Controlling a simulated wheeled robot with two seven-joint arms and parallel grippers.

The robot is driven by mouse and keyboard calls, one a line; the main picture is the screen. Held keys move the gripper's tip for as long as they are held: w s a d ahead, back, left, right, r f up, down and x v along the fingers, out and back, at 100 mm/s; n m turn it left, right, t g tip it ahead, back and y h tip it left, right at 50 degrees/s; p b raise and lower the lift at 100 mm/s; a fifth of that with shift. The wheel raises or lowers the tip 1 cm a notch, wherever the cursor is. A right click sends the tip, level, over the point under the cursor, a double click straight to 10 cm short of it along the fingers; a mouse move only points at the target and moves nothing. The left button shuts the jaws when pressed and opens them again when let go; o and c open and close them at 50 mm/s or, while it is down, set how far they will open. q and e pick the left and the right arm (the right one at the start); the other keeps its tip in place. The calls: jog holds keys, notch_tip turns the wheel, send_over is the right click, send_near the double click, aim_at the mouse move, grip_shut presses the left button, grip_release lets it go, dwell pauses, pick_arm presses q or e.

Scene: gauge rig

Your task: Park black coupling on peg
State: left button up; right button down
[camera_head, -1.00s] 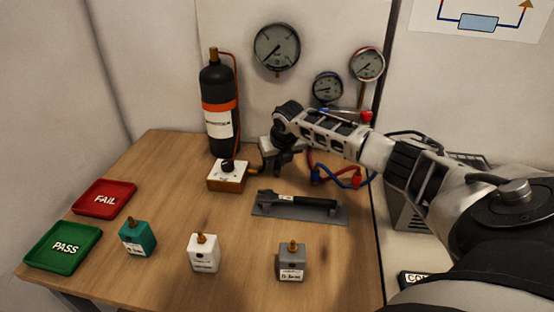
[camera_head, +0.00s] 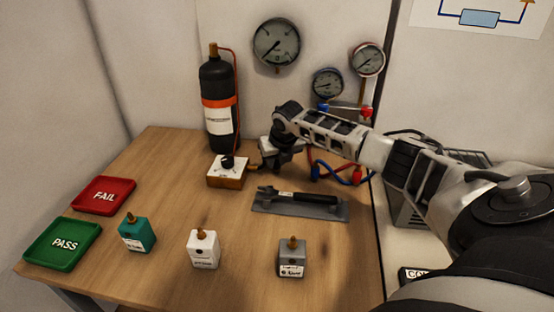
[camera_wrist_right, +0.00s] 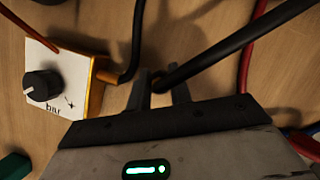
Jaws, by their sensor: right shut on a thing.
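My right gripper (camera_wrist_right: 160,92) is shut on the end of a black hose, where the black coupling (camera_wrist_right: 161,84) shows only partly between the fingers. In the head view the right gripper (camera_head: 268,158) is just right of the white-topped pump box, above the back of the table, and its coupling is hidden. The black hose (camera_wrist_right: 225,44) runs from the fingers to the upper right of the wrist view. A second black length (camera_wrist_right: 137,40) curves down close to the box's brass outlet (camera_wrist_right: 100,72). I cannot make out the peg. My left gripper is not in view.
The box (camera_head: 228,173) with a black knob stands left of the gripper, near a black cylinder (camera_head: 217,90). A wrench lies on a grey tray (camera_head: 330,212) in front. Red and blue hoses (camera_head: 345,178) hang at right. Several small blocks and two trays (camera_head: 104,181) stand front left.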

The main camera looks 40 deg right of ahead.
jog(key=c, duration=0.9)
grip_release()
jog(key=shift+o, duration=0.2)
jog(key=v, duration=1.6)
jog(key=shift+s+f, duration=0.1)
jog(key=shift+s, duration=0.05)
